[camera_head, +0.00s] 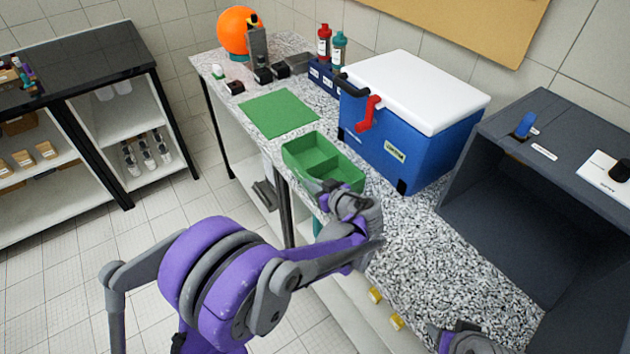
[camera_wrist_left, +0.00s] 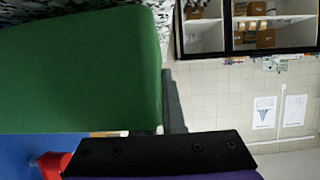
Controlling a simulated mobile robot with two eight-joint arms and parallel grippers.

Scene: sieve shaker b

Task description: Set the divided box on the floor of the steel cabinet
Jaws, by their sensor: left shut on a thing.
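The divided box (camera_head: 300,150) is green and open-topped, with inner dividers. It is at the front edge of the speckled counter; I cannot tell whether it touches the top. My left gripper (camera_head: 345,197) is shut on its near right end, and the hand hides part of that end. In the left wrist view the box's green wall (camera_wrist_left: 80,75) fills the upper left, beside a dark finger. The steel cabinet (camera_head: 530,215) is dark grey with an open front and stands at the right of the counter. My right gripper (camera_head: 465,340) shows only partly at the bottom edge, its fingers unclear.
A blue cooler (camera_head: 400,155) with a white lid and red latch stands between box and cabinet, towards the back. A green mat (camera_head: 278,114) lies left of the box. The counter (camera_head: 420,250) in front of the cooler is clear. A blue-handled item (camera_head: 525,125) sits on the cabinet.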

